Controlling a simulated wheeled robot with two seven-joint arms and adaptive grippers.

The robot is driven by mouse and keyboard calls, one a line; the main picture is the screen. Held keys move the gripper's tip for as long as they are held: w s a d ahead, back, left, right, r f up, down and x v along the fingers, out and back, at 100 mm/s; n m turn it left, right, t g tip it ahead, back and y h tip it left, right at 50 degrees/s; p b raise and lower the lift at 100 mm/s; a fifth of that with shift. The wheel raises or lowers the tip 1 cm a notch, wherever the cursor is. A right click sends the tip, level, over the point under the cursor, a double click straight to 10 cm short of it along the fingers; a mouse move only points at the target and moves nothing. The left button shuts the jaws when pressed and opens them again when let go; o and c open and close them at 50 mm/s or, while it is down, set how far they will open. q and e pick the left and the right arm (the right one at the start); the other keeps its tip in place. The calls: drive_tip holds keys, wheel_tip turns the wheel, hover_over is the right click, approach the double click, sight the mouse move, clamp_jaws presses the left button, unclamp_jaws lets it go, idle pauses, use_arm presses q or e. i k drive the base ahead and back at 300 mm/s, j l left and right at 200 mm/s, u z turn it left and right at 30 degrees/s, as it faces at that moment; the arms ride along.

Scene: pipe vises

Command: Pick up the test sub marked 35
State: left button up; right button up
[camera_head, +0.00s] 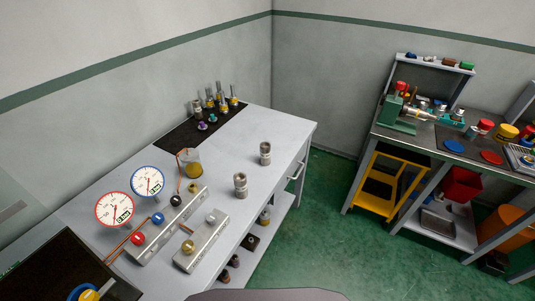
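Two metal cylindrical fittings stand upright on the grey table (290,123): a nearer fitting (240,185) and a farther fitting (265,153) closer to the table's right edge. They look like test subs, but no number is readable on either, so I cannot tell which is marked 35. Several slim metal and yellow fittings (222,100) stand on a black mat (178,138) at the back of this table. Neither of my grippers is in view.
Two dial gauges, one red-rimmed (115,209) and one blue-rimmed (147,181), stand left of the fittings. A workbench (412,141) with a green vise (400,115) and a yellow cart (373,205) stand right, across green floor.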

sight(265, 146)
drive_tip(key=i+l+u, duration=0.1)
drive_tip(key=l, duration=0.5)
drive_tip(key=i+l, duration=0.15)
drive_tip(key=l, duration=0.45)
drive_tip(key=i+l+u, duration=0.15)
drive_tip(key=l, duration=0.4)
drive_tip(key=l+u, duration=0.1)
drive_tip(key=l, duration=0.5)
